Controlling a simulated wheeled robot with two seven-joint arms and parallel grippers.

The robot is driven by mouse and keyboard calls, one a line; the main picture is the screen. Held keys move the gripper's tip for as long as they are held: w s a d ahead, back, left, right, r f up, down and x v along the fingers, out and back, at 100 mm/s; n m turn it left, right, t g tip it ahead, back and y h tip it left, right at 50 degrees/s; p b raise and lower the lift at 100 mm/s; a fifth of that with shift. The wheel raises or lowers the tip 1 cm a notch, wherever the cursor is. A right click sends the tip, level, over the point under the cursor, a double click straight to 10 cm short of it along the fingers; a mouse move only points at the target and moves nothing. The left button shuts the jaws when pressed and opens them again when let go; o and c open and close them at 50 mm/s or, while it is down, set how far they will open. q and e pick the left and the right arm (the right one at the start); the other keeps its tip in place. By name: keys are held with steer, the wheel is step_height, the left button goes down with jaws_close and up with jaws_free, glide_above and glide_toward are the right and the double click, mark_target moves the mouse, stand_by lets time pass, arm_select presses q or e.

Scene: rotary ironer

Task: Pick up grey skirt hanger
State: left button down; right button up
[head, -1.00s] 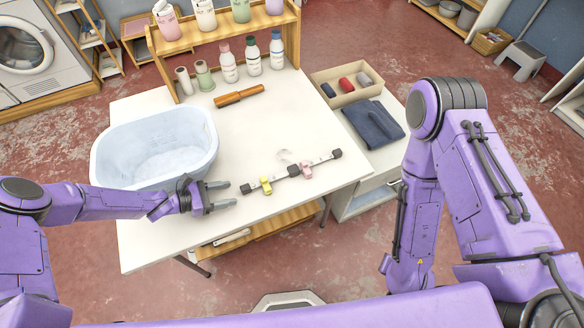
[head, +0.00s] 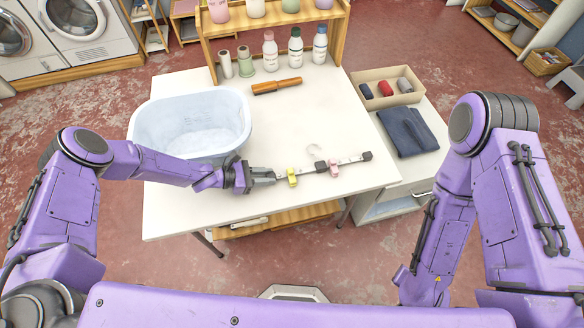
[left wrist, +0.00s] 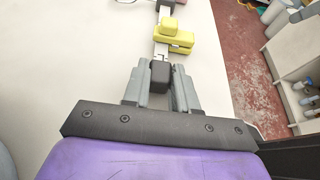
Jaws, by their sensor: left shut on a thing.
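The grey skirt hanger (head: 321,166) lies on the white table, its bar running to the right and slightly away. It has dark blocks at the middle and end, a yellow clip (head: 292,177), a pink clip (head: 334,166) and a pale hook. My left gripper (head: 268,175) is shut on its left end. In the left wrist view, the gripper's fingers (left wrist: 161,68) stand on both sides of the dark end block (left wrist: 160,77), with the yellow clip (left wrist: 172,40) just beyond. My right arm shows at the right, but its gripper is hidden.
A pale blue basin (head: 190,122) stands left of the hanger, close behind my left forearm. A brown wooden-handled tool (head: 277,86), bottles and a wooden shelf are at the back. A tray (head: 388,100) and folded dark cloth (head: 407,132) sit on a side cabinet. The table's front edge is close.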

arm_select(q)
steer(key=s+d, duration=0.3)
steer(key=s, duration=0.7)
steer(key=s+d, duration=0.3)
steer(key=s, duration=0.7)
steer(key=s+d, duration=0.4)
steer(key=s, duration=0.6)
steer(key=shift+s, duration=0.25)
steer(key=shift+w+r, duration=0.1)
steer(key=shift+w+a, duration=1.7)
steer(key=shift+w, duration=3.35)
steer(key=shift+w+a, duration=1.65)
steer(key=shift+w, duration=3.4)
steer(key=shift+w+a, duration=1.7)
steer(key=shift+w, duration=3.35)
steer(key=shift+r, duration=0.1)
steer(key=shift+f, duration=0.2)
steer(key=c, duration=1.1)
jaws_free()
steer(key=shift+r, duration=0.35)
